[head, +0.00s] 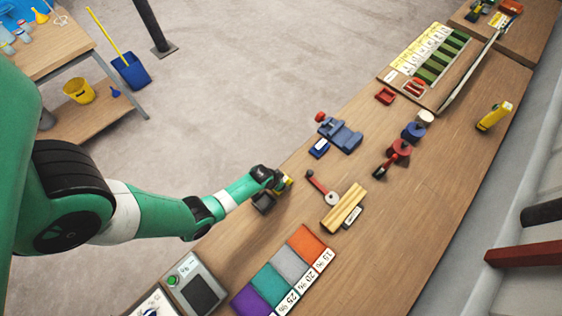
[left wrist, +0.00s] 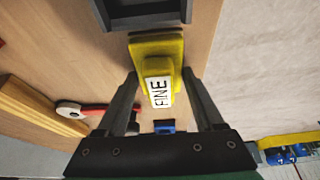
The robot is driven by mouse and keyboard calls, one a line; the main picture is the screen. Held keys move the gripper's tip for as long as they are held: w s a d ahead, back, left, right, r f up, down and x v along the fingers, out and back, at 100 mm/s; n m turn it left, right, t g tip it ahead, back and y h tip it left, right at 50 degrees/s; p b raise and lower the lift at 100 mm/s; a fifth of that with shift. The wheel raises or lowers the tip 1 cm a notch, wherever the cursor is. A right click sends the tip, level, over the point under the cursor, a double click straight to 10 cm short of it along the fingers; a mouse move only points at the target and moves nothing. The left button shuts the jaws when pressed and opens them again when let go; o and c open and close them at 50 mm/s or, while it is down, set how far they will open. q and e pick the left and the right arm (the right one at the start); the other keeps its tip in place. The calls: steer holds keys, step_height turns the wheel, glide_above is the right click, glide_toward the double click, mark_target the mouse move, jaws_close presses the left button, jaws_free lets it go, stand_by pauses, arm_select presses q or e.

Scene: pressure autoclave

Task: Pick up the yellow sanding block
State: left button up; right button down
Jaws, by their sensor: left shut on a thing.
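The yellow sanding block (left wrist: 158,47) is in the middle of the left wrist view, with a white label reading "FINE" on it. My left gripper (left wrist: 160,82) has a finger on each side of the block and is shut on it. In the head view the left gripper (head: 279,180) is near the table's left edge, and part of the yellow block (head: 287,181) shows at its fingers. I cannot tell whether the block touches the table. My right gripper is in neither view.
A dark grey open tray (head: 263,203) is close beside the block. A red-handled tool (head: 321,186), wooden strips (head: 344,208) and a blue vise (head: 341,134) lie nearby. Coloured sheets (head: 291,262) lie toward the bottom of the head view.

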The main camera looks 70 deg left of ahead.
arm_select(q)
steer(key=shift+r, duration=0.1)
steer(key=shift+r+p, duration=0.35)
steer(key=shift+r, duration=0.2)
steer(key=p+v, duration=0.1)
steer(key=v, duration=0.1)
steer(key=p+v, duration=0.1)
steer(key=shift+w+r, duration=0.25)
steer(key=shift+r, duration=0.2)
steer(key=s+d+r+p, duration=0.2)
steer(key=d+p, duration=0.1)
steer(key=s+d+r+p, duration=0.2)
steer(key=s+d+r, duration=0.1)
steer(key=d, duration=0.1)
steer(key=s+d+r+p, duration=0.3)
steer(key=shift+s+d+p, duration=0.15)
steer(key=shift+s+p, duration=0.05)
steer(key=shift+p, duration=0.1)
